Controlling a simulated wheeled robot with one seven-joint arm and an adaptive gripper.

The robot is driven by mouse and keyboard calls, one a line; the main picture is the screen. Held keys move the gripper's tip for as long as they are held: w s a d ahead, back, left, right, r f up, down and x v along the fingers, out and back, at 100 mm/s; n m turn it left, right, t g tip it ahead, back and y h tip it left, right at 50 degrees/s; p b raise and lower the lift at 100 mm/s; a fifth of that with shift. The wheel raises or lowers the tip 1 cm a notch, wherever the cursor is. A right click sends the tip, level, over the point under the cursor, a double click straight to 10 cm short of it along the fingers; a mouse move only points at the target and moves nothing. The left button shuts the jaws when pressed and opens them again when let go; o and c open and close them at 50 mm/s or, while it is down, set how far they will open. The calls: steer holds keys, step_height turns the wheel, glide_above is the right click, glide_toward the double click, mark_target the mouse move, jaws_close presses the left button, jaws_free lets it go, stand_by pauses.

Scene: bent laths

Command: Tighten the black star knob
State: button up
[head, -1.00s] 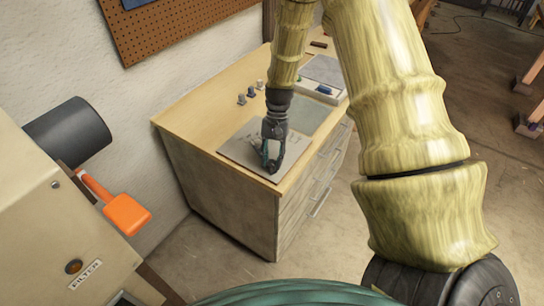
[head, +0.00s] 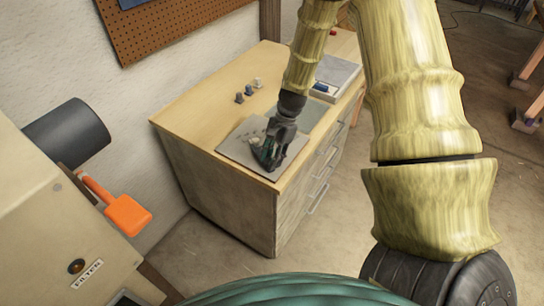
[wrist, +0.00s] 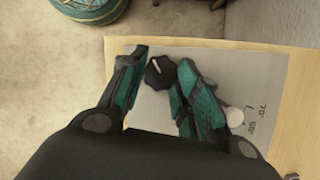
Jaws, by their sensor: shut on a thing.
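The black star knob (wrist: 160,74) shows in the wrist view between my two fingers, near the edge of a grey plate (wrist: 271,75). A short white line marks its top. My gripper (wrist: 163,62) is shut on the knob, with one teal-padded finger on each side. In the head view my gripper (head: 268,155) reaches down at a slant to the plate (head: 236,151) on the workbench (head: 190,107), and the fingers hide the knob there.
A white round piece (wrist: 235,117) lies beside my right finger, near printed angle marks. Several small pegs (head: 249,90) stand farther back on the bench. A tray with a blue item (head: 321,87) is at the back right. An orange paddle (head: 127,214) sticks out at left.

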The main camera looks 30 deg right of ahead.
stand_by(0.4)
steer(key=o, duration=1)
steer(key=shift+a, duration=0.1)
steer(key=shift+r, duration=0.1)
steer(key=v, duration=1.1)
steer(key=shift+d+r, duration=0.3)
